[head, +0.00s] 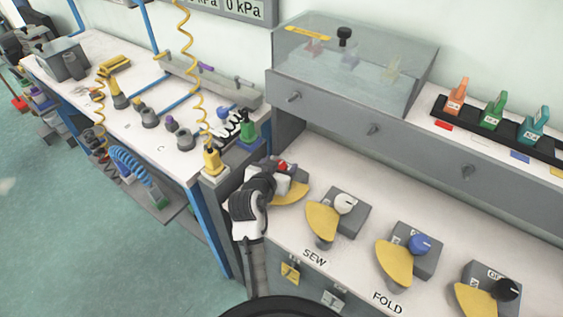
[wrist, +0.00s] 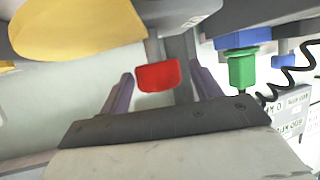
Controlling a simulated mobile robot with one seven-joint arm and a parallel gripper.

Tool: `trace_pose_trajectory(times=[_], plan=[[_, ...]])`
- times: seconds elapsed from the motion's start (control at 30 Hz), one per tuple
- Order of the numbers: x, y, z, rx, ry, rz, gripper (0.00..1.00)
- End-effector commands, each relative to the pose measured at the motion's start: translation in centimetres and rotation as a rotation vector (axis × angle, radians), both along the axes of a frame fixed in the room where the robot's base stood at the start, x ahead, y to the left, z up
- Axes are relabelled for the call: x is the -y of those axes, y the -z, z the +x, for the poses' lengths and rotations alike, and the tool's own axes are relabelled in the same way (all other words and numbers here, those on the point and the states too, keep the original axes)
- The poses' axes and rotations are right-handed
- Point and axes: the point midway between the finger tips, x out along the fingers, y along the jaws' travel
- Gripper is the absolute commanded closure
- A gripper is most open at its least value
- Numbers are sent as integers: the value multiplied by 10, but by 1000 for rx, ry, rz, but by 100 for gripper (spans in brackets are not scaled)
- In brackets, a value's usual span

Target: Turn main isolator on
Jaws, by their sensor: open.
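A red knob (head: 283,165) sits on the leftmost grey switch box of the bench row, with a yellow fan-shaped plate (head: 290,194) beside it. My gripper (head: 280,177) is at this box and hides much of it, including any label. In the wrist view the red knob (wrist: 158,76) lies between the two purple-grey fingers of my gripper (wrist: 163,84). The fingers are open, with a gap visible on each side of the knob. I cannot tell how far the knob is from the fingertips in depth, nor its switch position clearly.
To the right are similar boxes with a white knob (head: 345,203), a blue knob (head: 420,243) and a black knob (head: 507,289). A green connector (head: 248,128) stands close left of my gripper. A grey shelf front (head: 330,112) with a clear case overhangs behind.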

Motion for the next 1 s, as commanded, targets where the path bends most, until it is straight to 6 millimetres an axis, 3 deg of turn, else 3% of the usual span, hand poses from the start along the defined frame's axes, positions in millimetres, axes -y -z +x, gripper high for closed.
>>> trace_pose_trajectory(times=[0.23,0.7,1.0], plan=[[0,0,0,0,0,0,36],[0,0,0,0,0,0,98],[-5,-1,6,2,6,-3,99]])
